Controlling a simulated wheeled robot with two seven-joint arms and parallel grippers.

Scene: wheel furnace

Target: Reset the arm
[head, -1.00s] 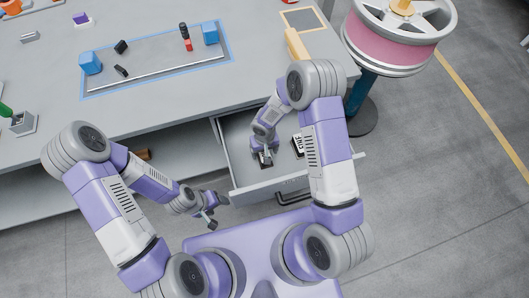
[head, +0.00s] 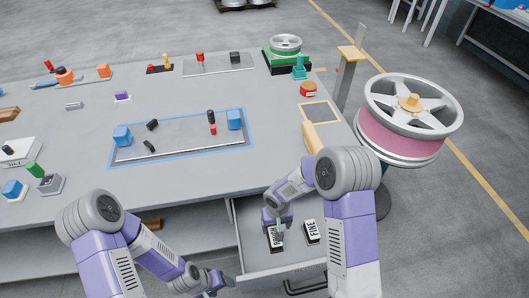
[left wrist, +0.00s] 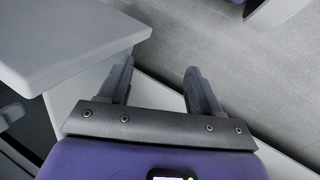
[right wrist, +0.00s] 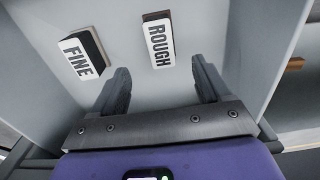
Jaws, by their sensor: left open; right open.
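My right gripper (head: 280,228) is open above the pulled-out drawer (head: 250,255). In the right wrist view its fingers (right wrist: 160,88) are apart with nothing between them. The block marked ROUGH (right wrist: 158,42) lies in the drawer just beyond the fingers, and the block marked FINE (right wrist: 82,54) lies to its left. Both show in the head view, ROUGH (head: 275,240) partly behind the gripper and FINE (head: 311,232) beside it. My left gripper (head: 222,283) is open and empty, low beside the drawer; its fingers (left wrist: 160,88) are apart in the left wrist view.
The grey workbench (head: 180,190) holds a blue-edged tray (head: 180,143) with blue cubes and small dark parts. A wheel with a pink rim (head: 400,135) stands on a post at the right. Several small objects sit along the bench's back and left. Open floor lies right.

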